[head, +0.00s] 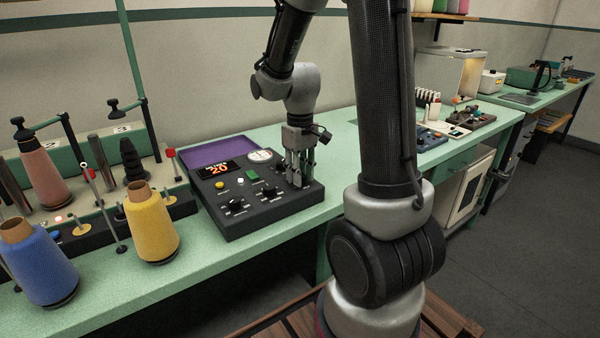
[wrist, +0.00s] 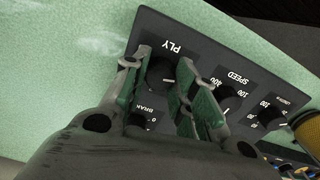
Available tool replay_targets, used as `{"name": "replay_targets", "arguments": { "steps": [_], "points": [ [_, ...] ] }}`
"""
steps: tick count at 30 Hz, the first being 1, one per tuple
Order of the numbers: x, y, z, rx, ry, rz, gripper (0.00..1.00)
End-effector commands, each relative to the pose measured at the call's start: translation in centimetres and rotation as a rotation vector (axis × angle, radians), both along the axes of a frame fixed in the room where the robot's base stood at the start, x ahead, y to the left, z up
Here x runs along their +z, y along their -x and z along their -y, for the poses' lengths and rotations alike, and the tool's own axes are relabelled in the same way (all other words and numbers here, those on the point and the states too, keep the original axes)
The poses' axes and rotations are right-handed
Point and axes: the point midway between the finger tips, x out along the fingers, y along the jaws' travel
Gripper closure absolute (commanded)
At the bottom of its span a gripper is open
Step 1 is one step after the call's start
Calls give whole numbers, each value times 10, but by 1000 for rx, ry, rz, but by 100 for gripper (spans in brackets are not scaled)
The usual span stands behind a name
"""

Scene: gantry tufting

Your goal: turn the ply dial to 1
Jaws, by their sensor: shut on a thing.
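The ply dial (wrist: 160,73) is a black knob under the label PLY in the wrist view, on the dark control box (head: 262,219) on the bench. My gripper (head: 297,180) points down over the right end of the box in the head view. In the wrist view my gripper (wrist: 164,60) has one finger on each side of the ply dial and is shut on it. A light pointer mark shows on the knob, but the numbers around it are hidden by the fingers. In the head view my fingers hide this dial.
The box also carries a speed dial (wrist: 227,98), a display (head: 217,169) reading about 2.0, a green button (head: 252,176) and a yellow button (head: 220,184). A yellow yarn cone (head: 152,225) and a blue one (head: 40,265) stand to the left. Green bench top is clear right of the box.

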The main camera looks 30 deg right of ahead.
Motion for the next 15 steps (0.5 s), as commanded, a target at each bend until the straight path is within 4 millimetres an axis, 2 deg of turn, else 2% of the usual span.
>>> {"name": "replay_targets", "arguments": {
  "steps": [6,15],
  "points": [
    [1,-1,0,147,1,2,96],
    [1,-1,0,263,0,3,96]
  ]
}}
